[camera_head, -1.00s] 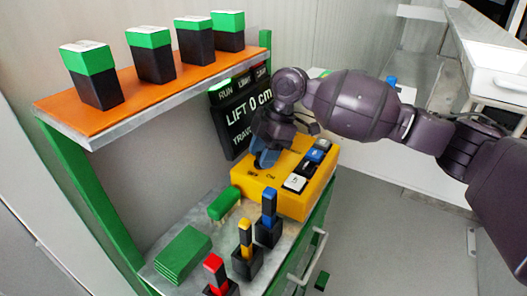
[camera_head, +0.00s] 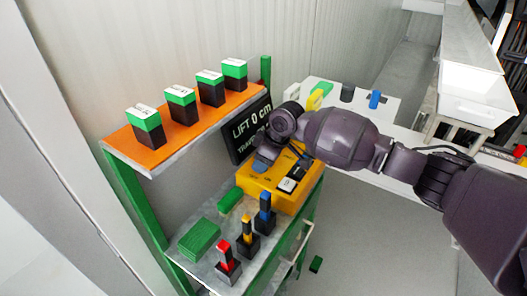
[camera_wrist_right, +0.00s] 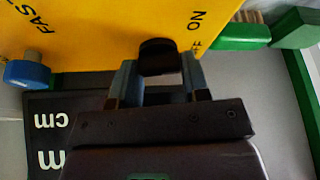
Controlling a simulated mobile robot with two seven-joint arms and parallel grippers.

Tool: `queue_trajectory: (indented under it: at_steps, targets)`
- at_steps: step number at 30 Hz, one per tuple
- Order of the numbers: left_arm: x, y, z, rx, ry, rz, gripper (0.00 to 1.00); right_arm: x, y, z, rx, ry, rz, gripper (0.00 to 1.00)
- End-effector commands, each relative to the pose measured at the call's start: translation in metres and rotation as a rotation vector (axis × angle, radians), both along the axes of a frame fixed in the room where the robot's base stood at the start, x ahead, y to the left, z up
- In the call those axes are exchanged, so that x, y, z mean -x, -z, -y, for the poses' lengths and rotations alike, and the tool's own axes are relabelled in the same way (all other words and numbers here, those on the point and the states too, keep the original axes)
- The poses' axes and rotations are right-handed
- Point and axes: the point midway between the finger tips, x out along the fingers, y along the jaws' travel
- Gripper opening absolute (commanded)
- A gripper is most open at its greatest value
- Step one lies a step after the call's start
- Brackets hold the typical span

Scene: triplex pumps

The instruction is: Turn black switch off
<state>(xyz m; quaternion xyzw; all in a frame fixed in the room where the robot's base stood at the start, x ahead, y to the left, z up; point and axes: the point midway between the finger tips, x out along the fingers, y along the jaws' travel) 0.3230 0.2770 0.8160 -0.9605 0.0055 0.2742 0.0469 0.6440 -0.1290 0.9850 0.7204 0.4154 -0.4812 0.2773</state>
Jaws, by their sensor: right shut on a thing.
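The black switch (camera_wrist_right: 158,52) sits on the yellow box beside the printed ON label and a partly hidden label. In the right wrist view, the two blue-grey fingers of my right gripper (camera_wrist_right: 158,78) stand on either side of it, shut on it. In the head view, my right gripper (camera_head: 268,155) is at the far left part of the yellow box (camera_head: 262,196), and the arm hides the switch there. My left gripper is in neither view.
A blue knob (camera_wrist_right: 28,74) is on the same panel. Red (camera_head: 225,254), yellow (camera_head: 246,230) and blue (camera_head: 265,206) levers stand in front of the box. A dark LIFT display (camera_head: 246,132) is behind it. An orange shelf (camera_head: 158,155) holds several green-and-black blocks.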

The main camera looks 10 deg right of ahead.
Motion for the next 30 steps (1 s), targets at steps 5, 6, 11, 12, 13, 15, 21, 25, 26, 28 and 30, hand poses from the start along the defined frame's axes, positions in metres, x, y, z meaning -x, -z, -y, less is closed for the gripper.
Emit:
queue_trajectory:
  at_steps: [5,6,11,12,13,15,21,25,26,28,30]
  targets:
    - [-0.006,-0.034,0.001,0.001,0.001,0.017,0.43,0.002,-0.003,-0.001,0.000,0.102,-0.005,0.19]
    - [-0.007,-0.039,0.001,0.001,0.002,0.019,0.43,0.002,-0.003,-0.001,0.001,0.124,-0.006,0.19]
    - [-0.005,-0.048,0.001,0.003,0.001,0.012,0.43,0.002,-0.001,-0.001,0.001,0.193,-0.007,0.19]
    - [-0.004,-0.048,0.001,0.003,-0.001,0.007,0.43,0.002,-0.001,-0.001,0.000,0.207,-0.006,0.19]
    - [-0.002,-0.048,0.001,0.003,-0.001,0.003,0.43,0.002,-0.001,-0.001,0.000,0.217,-0.005,0.19]
    - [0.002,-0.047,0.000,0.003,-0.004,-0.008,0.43,0.002,0.000,-0.001,0.001,0.236,-0.006,0.19]
    - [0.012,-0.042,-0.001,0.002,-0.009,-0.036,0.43,0.002,0.001,0.000,0.001,0.271,-0.006,0.19]
    - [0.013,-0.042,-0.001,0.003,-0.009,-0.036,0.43,0.002,0.002,0.000,0.002,0.279,-0.005,0.19]
    - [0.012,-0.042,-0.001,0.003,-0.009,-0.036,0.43,0.002,0.002,0.000,0.002,0.280,-0.004,0.19]
    - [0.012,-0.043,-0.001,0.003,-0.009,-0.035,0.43,0.002,0.002,0.000,0.002,0.281,-0.005,0.19]
    - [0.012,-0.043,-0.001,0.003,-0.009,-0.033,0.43,0.002,0.002,0.000,0.002,0.281,-0.005,0.19]
